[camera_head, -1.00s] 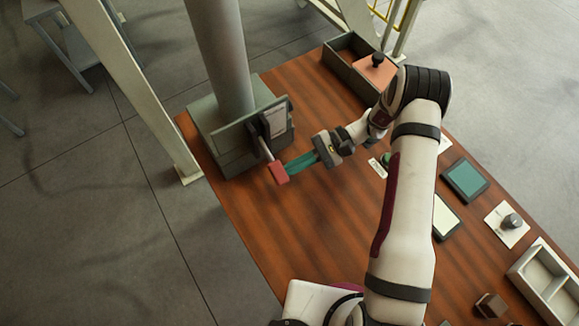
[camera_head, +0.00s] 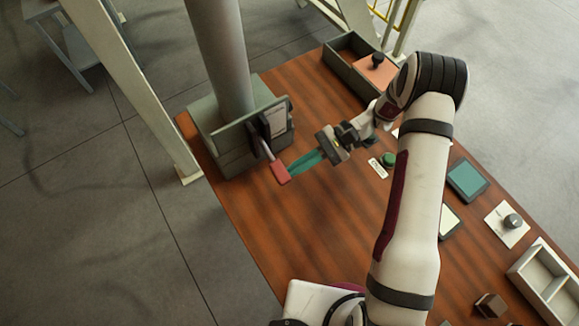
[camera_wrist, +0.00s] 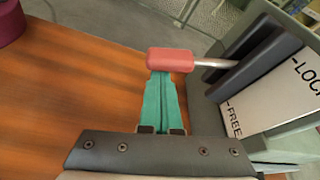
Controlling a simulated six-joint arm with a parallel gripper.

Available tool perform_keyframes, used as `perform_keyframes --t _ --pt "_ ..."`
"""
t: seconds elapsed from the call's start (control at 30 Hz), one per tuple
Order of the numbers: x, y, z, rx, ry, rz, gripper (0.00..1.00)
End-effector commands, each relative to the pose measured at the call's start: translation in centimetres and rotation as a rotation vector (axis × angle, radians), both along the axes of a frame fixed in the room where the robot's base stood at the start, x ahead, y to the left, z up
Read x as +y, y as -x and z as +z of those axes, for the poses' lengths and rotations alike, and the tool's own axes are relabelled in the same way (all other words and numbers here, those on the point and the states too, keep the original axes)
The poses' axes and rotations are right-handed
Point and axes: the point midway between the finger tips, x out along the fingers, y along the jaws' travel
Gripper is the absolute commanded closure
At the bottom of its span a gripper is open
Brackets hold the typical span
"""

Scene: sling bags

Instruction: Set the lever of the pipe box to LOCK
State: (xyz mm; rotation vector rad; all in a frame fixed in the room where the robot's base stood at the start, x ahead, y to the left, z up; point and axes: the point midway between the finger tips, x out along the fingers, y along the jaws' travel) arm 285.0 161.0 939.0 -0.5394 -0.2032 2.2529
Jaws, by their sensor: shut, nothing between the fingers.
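The pipe box (camera_head: 222,150) is a grey-green box around the upright pipe at the table's far left corner. Its lever has a metal shaft and a red grip (camera_head: 281,172) that sticks out from the box's face plate. In the wrist view the red grip (camera_wrist: 170,60) lies sideways, its shaft running right to a dark slot. The plate (camera_wrist: 270,100) carries a LOCK label at the upper right and a FREE label lower left. My gripper (camera_head: 292,170) is shut and empty. Its teal fingertips (camera_wrist: 160,76) are at the grip's near side, apparently touching it.
A green button (camera_head: 388,159), a teal-faced panel (camera_head: 466,180) and a knob on a white plate (camera_head: 512,221) lie right of my gripper. An open tray (camera_head: 340,66) stands at the back. The wood in front of the lever is clear.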

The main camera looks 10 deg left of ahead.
Motion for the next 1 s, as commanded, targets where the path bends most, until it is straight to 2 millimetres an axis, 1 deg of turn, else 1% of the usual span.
perform_keyframes --t 0.3,0.6,0.87,1.0 --pt "-0.6 0.7 2.8 0.209 0.210 0.001 1.00" --pt "-0.7 0.8 5.5 0.400 0.401 0.001 1.00" --pt "-0.5 0.5 7.2 0.528 0.528 -0.001 1.00" --pt "-0.4 0.4 7.8 0.536 0.534 -0.001 1.00"
